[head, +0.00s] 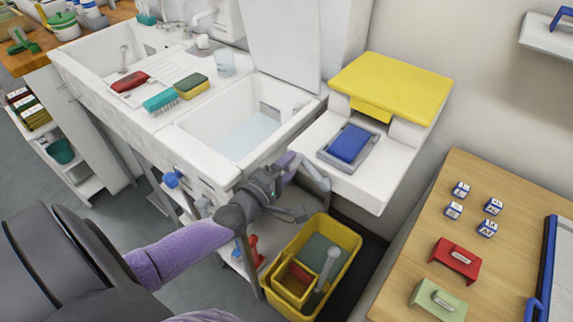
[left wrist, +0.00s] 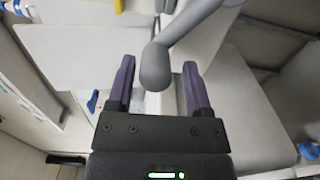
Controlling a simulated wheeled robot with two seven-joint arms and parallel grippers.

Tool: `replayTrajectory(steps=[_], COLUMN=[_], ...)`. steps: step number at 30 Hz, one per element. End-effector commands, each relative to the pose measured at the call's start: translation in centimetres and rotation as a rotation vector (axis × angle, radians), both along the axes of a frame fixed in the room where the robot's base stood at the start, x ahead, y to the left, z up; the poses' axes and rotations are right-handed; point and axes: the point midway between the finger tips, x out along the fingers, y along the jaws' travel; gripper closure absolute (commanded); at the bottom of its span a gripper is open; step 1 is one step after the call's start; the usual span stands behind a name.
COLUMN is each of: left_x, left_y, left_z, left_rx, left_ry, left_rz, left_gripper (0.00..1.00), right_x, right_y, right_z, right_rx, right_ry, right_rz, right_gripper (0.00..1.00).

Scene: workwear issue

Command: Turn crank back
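The crank (head: 318,183) is a grey bent bar at the front of the white stand, near the sink's right corner. In the left wrist view its arm comes in from the upper right and ends in a rounded grey grip (left wrist: 155,66). My left gripper (head: 292,187) is at the crank, with its purple fingers spread. In the left wrist view the grip lies between the fingers (left wrist: 160,75), with a gap showing on each side. The crank's mount is hidden in the head view. My right gripper is not in view.
A white double sink (head: 178,122) stands to the left, and a white ledge (head: 365,187) carries a blue block (head: 348,143) in a grey tray. A yellow crate (head: 351,262) sits below the gripper. A wooden table (head: 408,250) stands at the right.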

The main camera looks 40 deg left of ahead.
Motion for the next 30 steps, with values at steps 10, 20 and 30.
replayTrajectory(steps=[10, 20, 30], left_x=[-0.2, -7.2, -9.9], left_y=[0.1, 0.3, 0.4], left_z=[0.2, 0.4, 0.4], left_rx=[-0.001, 0.000, -0.001], left_ry=[-0.006, 0.000, -0.006], left_rz=[0.002, 0.000, 0.001], left_gripper=[0.25, 0.25, 0.25], right_x=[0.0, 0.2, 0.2], right_y=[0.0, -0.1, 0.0], right_z=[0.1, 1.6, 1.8], right_rx=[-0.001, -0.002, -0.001], right_ry=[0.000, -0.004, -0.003], right_rz=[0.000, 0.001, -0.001], right_gripper=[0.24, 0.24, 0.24])
